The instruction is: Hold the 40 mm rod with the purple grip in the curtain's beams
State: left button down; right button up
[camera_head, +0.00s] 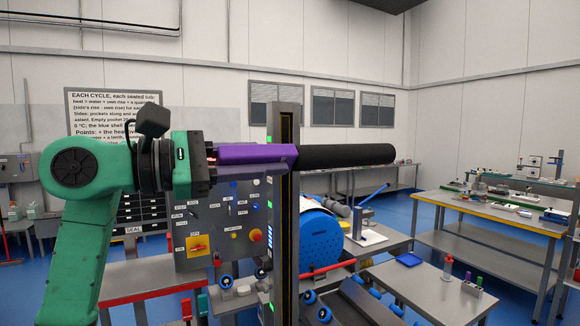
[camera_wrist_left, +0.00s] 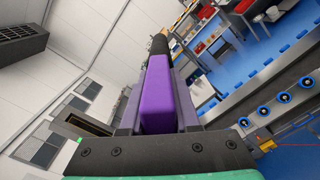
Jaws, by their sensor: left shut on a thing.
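My left gripper (camera_head: 250,158) comes in from the left and is shut on the purple grip (camera_head: 245,152) of the rod. The rod's thick black part (camera_head: 348,156) points right, about level, in the head view. In the left wrist view the purple grip (camera_wrist_left: 157,95) lies between the fingers, with the black end (camera_wrist_left: 159,44) beyond. An upright grey post (camera_head: 287,215) with green lights, seemingly part of the curtain, stands behind the rod and grip in the picture. I cannot tell whether the rod is in the beams. My right gripper is not in view.
A control panel (camera_head: 222,222) with buttons stands behind the post. A blue drum (camera_head: 320,238) and a roller track (camera_head: 365,300) lie to its right. A yellow-edged workbench (camera_head: 490,213) is at the right. Open air surrounds the black end.

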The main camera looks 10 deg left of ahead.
pick_arm(q)
jog(key=b+v, duration=0.2)
jog(key=v, duration=1.1)
jog(key=shift+s+a, duration=0.25)
jog(key=shift+a, duration=0.1)
jog(key=shift+d, duration=0.1)
